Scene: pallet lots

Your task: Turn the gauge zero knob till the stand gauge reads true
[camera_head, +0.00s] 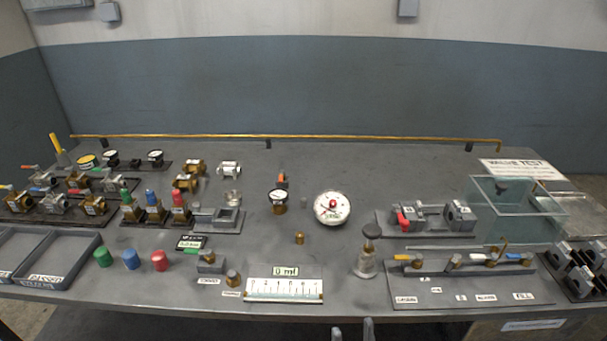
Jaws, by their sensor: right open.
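A large round white gauge (321,216) faces up on the grey bench, right of the middle. A red knob (333,203) sits at its centre. The dial's marks and needle are too small to read. My right gripper (352,332) shows only as two grey fingertips at the bottom edge of the view. They are apart with nothing between them, in front of the bench and well below the gauge. My left gripper is out of view.
A glass tank (515,212) is at the right. The bench behind the gauge is clear.

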